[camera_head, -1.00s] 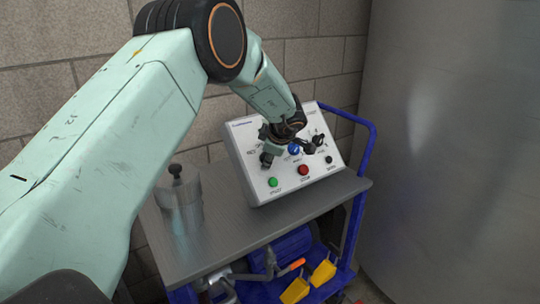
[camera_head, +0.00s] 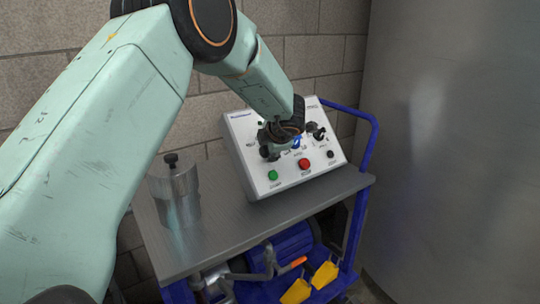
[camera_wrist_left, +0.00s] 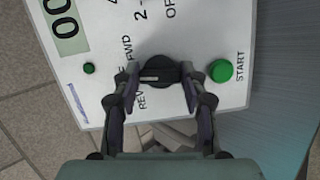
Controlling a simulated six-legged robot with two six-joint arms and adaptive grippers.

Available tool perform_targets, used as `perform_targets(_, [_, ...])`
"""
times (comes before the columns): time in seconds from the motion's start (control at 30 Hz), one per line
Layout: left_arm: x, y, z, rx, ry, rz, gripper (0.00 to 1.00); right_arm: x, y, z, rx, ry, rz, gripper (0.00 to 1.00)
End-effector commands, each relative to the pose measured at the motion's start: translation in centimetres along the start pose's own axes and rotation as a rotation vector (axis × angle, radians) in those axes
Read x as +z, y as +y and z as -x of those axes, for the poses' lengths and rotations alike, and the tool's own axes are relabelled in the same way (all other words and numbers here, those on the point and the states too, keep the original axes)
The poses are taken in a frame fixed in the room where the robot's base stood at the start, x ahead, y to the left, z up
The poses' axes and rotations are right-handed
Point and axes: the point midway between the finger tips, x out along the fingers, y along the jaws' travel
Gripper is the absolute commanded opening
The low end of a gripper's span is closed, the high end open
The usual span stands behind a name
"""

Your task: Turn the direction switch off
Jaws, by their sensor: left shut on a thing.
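The direction switch (camera_wrist_left: 158,70) is a black rotary knob with a white pointer line, on a white control panel (camera_head: 238,128). In the left wrist view it sits by the printed labels REV and FWD, with a partly covered label between them. The pointer lies roughly level, toward that middle label. My left gripper (camera_wrist_left: 160,82) has one finger on each side of the knob and is shut on it. In the head view my left gripper (camera_head: 276,143) is at the panel's left part and hides the switch. My right gripper is not in view.
A green START button (camera_wrist_left: 221,70) is close beside the right finger. A red button (camera_head: 305,164) and a blue knob (camera_head: 297,142) are also on the panel. The panel stands on a grey cart top (camera_head: 230,217) with a metal cylinder (camera_head: 176,195). A large steel tank (camera_head: 450,140) is at right.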

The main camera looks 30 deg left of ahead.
Motion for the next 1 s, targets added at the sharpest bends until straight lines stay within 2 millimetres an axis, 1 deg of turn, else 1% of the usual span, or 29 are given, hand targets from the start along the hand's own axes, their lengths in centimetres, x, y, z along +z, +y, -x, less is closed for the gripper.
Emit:
perform_targets(0.03, [-0.1,-0.1,-0.1,0.01,0.004,0.025,0.12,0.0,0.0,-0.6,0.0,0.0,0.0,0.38])
perform_targets(0.3, [-0.1,-0.1,-0.1,0.034,0.005,0.12,0.12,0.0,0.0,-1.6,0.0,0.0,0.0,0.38])
perform_targets(0.83, [-0.2,-0.1,0.0,0.039,0.007,0.145,0.12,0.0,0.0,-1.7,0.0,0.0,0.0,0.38])
perform_targets(0.87, [-0.2,-0.1,0.0,0.038,0.007,0.145,0.44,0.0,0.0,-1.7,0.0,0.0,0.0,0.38])
perform_targets(1.0, [-0.1,-0.1,0.0,0.038,0.005,0.144,0.56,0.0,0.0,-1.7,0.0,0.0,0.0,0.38])
